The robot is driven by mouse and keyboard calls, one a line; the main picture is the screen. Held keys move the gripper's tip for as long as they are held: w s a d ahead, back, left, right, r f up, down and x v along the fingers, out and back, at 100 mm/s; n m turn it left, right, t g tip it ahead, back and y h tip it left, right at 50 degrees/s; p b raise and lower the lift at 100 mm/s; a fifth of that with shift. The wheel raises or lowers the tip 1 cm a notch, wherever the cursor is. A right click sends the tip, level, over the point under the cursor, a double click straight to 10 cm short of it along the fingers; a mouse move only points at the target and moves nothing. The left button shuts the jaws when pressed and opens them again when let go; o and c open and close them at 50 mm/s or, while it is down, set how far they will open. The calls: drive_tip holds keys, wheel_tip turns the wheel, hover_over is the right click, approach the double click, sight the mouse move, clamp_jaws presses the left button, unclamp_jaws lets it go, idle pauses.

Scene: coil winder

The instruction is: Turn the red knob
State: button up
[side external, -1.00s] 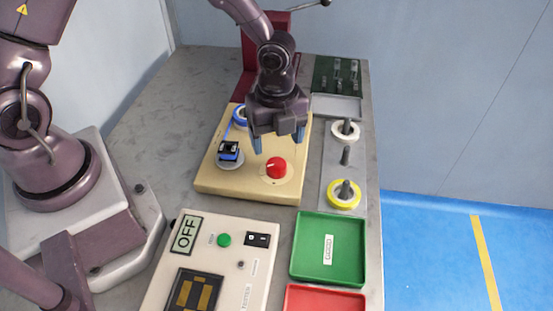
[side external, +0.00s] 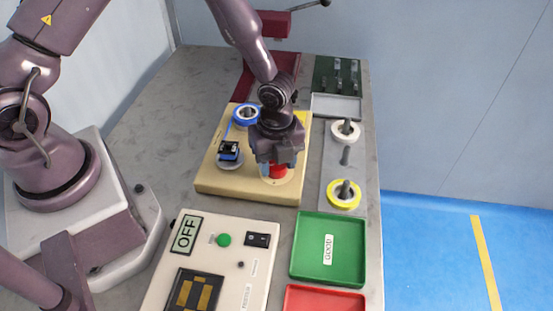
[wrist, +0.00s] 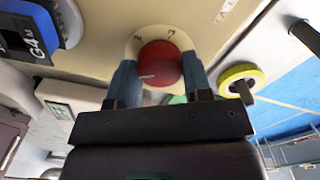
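The red knob (side external: 277,172) stands on a pale round dial on the beige winder board (side external: 232,186). In the wrist view the red knob (wrist: 160,66) shows a white pointer line, with dark marks on the dial around it. My gripper (side external: 279,166) is over the knob from above, its blue-grey fingers on opposite sides. In the wrist view my gripper (wrist: 160,80) has a fingertip against each side of the knob, with no clear gap. The gripper body partly hides the knob in the side view.
A blue wire spool (side external: 245,115) and a small coil on a round holder (side external: 229,152) sit left of the gripper. White (side external: 345,132) and yellow (side external: 344,195) spools stand right. A tester box (side external: 212,262) and green tray (side external: 328,248) lie in front.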

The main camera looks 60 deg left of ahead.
idle(0.3)
drive_tip(key=n, duration=0.5)
drive_tip(key=shift+n, duration=0.3)
drive_tip(key=n, duration=0.6)
drive_tip(key=shift+n, duration=0.3)
drive_tip(key=o, duration=0.9)
wheel_tip(320, 180, up, 13)
drive_tip(key=shift+r, duration=0.1)
